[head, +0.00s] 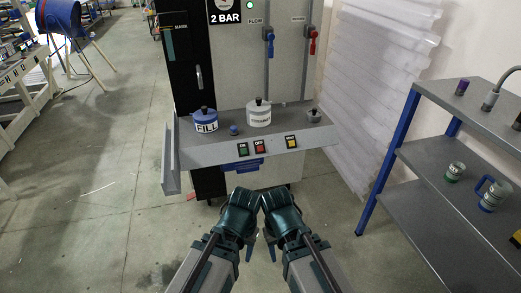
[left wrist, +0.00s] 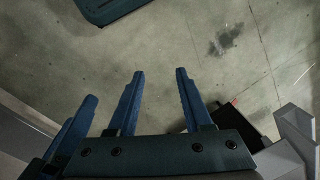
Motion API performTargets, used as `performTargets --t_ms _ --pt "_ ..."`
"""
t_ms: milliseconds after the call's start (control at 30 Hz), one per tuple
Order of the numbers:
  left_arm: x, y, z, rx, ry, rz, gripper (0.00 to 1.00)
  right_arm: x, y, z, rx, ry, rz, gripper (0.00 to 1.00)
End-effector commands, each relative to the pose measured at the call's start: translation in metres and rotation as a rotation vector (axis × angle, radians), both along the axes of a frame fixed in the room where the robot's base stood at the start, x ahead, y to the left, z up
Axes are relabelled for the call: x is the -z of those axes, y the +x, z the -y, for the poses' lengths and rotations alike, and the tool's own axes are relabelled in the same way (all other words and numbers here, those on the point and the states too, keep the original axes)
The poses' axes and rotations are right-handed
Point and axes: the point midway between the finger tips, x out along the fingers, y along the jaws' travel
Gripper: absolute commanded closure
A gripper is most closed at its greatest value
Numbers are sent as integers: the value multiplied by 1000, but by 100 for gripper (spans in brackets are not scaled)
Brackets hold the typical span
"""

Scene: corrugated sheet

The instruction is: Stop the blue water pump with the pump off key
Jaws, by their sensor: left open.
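A blue unit (head: 242,165), perhaps the pump, sits under the shelf, mostly hidden. My left gripper (head: 250,246) hangs in front of and below the shelf, away from the keys. In the left wrist view its fingers (left wrist: 160,73) are apart and empty over the floor. My right gripper (head: 271,249) is beside it, its fingers too small to judge.
A grey rack (head: 440,150) with blue posts stands right. Corrugated sheets (head: 382,80) lean behind it.

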Motion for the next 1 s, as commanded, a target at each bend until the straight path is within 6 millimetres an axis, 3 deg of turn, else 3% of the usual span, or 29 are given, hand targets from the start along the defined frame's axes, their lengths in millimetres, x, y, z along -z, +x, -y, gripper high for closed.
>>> performTargets --t_ms 167,467,1000 --pt "0 0 0 0 0 0 50 0 0 0 0 0 0 50" --pt "0 0 0 0 0 0 100 0 0 0 0 0 0 50" --pt "0 0 0 0 0 0 100 0 0 0 0 0 0 50"
